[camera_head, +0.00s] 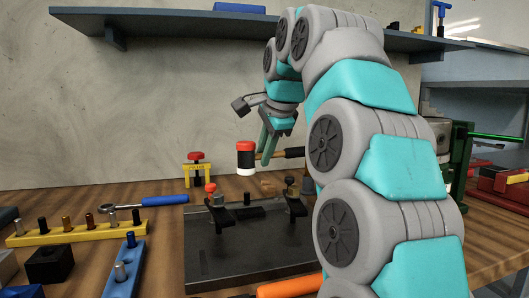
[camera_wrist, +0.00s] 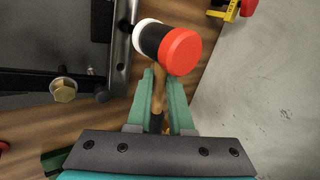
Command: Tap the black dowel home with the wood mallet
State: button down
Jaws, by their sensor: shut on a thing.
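My gripper (camera_head: 268,146) is shut on the wooden handle of a mallet (camera_head: 245,158), above the rear of the dark fixture plate (camera_head: 225,262). The mallet has a black head with a red face and a white face; the red face is up in the head view. In the wrist view my gripper's green fingers (camera_wrist: 161,84) lie on both sides of the handle, just behind the mallet head (camera_wrist: 165,46). A dark dowel (camera_head: 43,225) stands in the yellow rack (camera_head: 80,235) at left. I cannot tell for sure which pin is the black dowel; my arm hides part of the plate.
A blue-handled ratchet (camera_head: 165,200), a blue pin block (camera_head: 125,272) and a black block (camera_head: 50,263) lie left. An orange handle (camera_head: 290,287) lies in front. A shelf (camera_head: 180,22) hangs above.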

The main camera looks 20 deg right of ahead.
dwell(0.4)
notch_tip(320, 180, down, 5)
jog(key=b, duration=0.3)
jog(key=shift+b, duration=0.3)
notch_tip(320, 180, up, 4)
jog(key=p, duration=0.3)
jog(key=shift+r, duration=0.25)
dwell(0.8)
notch_tip(320, 180, down, 6)
jog(key=b, duration=0.4)
jog(key=shift+f, duration=0.15)
jog(key=shift+r+p, duration=0.55)
jog(key=shift+r, duration=0.05)
jog(key=shift+r+p, duration=1.55)
jog(key=shift+r, duration=0.5)
